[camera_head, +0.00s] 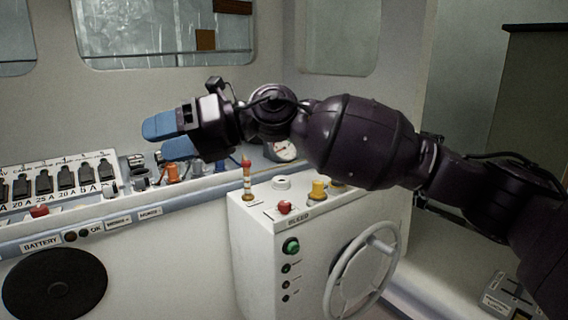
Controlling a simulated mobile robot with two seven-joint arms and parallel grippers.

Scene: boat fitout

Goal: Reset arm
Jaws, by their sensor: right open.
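My right arm comes in from the right edge and reaches left across the middle of the view. My right gripper (168,138) has blue fingers that stand apart, with nothing seen between them. It is held above the panel with the knobs, in front of the cabin wall. My left gripper does not show.
A breaker panel (62,182) with a BATTERY label is at the left. Below the arm stands a white console (258,262) with a red button (284,207), a yellow knob (319,188), an orange-striped post (247,182) and a handwheel (362,272). A gauge (285,150) is partly hidden behind my arm.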

